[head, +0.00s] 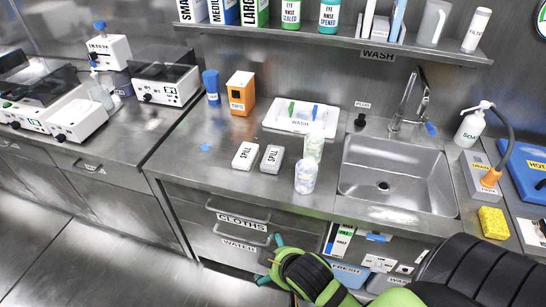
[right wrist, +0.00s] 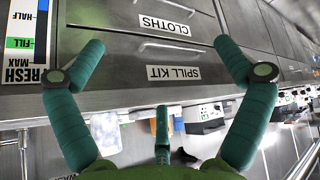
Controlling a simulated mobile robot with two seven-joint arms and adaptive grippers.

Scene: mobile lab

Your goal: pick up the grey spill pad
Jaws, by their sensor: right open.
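The grey spill pad (head: 272,158) lies on the steel counter, its label reading SPILL. A whiter pad (head: 245,155), also labelled SPILL, lies just to its left with a narrow gap between them. My right gripper (head: 270,260) is low in front of the drawers, below the counter edge and well apart from both pads. In the right wrist view the right gripper (right wrist: 157,50) has its teal fingers spread wide with nothing between them. That view faces the drawer fronts, and no pad shows in it. My left gripper is not in view.
Two clear cups (head: 306,176) with pale contents stand right of the pads, near the sink (head: 397,180). A white wash tray (head: 300,116) lies behind. An orange tips box (head: 241,93) stands back left. The drawers' handles (head: 238,212) jut out near my right gripper. Counter left of the pads is mostly clear.

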